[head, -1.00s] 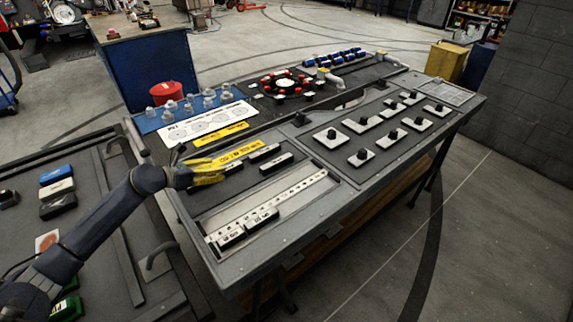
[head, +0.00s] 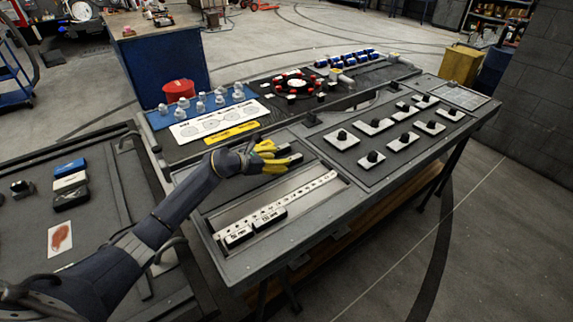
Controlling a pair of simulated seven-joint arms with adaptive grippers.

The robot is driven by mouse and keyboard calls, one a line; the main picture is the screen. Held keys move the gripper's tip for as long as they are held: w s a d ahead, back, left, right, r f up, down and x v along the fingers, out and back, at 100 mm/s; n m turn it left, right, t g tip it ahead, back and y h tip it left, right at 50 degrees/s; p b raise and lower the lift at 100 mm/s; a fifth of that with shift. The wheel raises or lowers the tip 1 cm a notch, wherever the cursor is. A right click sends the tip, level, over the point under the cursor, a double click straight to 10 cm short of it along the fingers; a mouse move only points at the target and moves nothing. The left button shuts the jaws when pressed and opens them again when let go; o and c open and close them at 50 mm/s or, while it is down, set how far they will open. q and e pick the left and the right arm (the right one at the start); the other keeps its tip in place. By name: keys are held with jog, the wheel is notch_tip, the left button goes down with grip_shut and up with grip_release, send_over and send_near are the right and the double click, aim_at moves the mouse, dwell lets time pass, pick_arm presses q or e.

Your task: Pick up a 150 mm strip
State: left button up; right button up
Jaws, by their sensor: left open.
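My left gripper (head: 276,157), with yellow fingers, is open over the back part of the recessed tray in the bench. A dark strip (head: 291,159) shows at its fingertips. I cannot tell whether the fingers touch it. My gripper and wrist hide the strips around it. Two more dark strips with white labels, a nearer one (head: 238,236) and a farther one (head: 271,218), lie end to end along the white ruler (head: 309,187). Their length marks are too small to read. My right gripper is out of view.
Right of the tray, several black knobs on white plates (head: 373,158) stand up from the bench. Behind are a yellow label (head: 232,132), a white printed sheet and clear fittings (head: 201,105). A side table (head: 100,220) at left holds small blocks.

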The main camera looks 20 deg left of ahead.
aim_at(293, 158)
pick_arm(q)
jog(key=shift+x, duration=3.7)
jog(key=shift+r, duration=0.1)
jog(key=shift+c, duration=0.3)
grip_shut()
